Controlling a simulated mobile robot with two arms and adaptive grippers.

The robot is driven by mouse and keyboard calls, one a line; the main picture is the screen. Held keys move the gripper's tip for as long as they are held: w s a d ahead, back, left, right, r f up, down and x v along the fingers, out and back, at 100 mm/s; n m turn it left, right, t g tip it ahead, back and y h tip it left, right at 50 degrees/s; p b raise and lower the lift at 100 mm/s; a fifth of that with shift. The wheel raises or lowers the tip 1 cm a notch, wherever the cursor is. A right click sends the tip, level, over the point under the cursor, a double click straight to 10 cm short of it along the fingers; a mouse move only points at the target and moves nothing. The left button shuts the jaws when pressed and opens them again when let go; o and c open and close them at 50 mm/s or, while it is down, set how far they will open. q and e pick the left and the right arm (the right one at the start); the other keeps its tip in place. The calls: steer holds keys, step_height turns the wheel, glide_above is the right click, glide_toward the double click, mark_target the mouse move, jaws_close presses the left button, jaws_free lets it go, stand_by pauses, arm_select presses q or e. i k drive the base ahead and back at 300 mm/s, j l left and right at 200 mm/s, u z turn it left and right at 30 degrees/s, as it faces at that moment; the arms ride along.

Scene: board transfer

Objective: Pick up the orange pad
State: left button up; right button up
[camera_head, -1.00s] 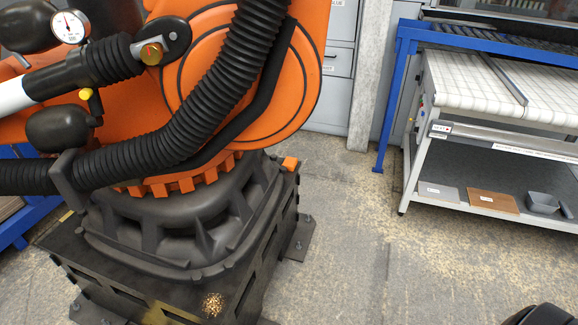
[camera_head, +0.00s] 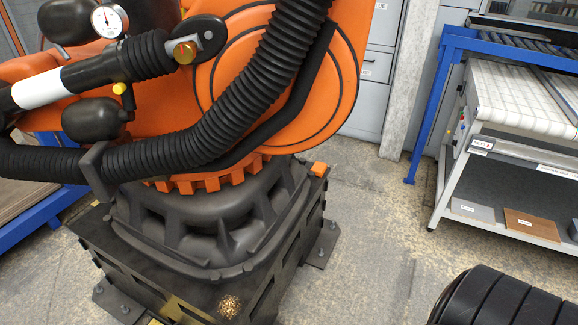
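A small orange pad (camera_head: 319,169) lies on the right back corner of the black base (camera_head: 290,250) under a large orange machine. It looks flat-topped and sits clear of the machine's toothed orange ring. Neither gripper's fingers show in this view. A black ribbed rounded part, probably of my own arm, shows at the bottom right, well apart from the pad.
The big orange industrial arm (camera_head: 285,70) with black hoses fills the upper left. A bench with a lower shelf (camera_head: 520,190) holds a grey board (camera_head: 472,209) and a brown board (camera_head: 530,225). Bare concrete floor (camera_head: 375,240) lies between.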

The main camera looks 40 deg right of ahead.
mark_target(319, 168)
steer(key=i+l+u, duration=0.1)
steer(key=l+u, duration=0.25)
steer(key=l, duration=0.65)
steer(key=l+u, duration=0.35)
steer(key=l, duration=0.6)
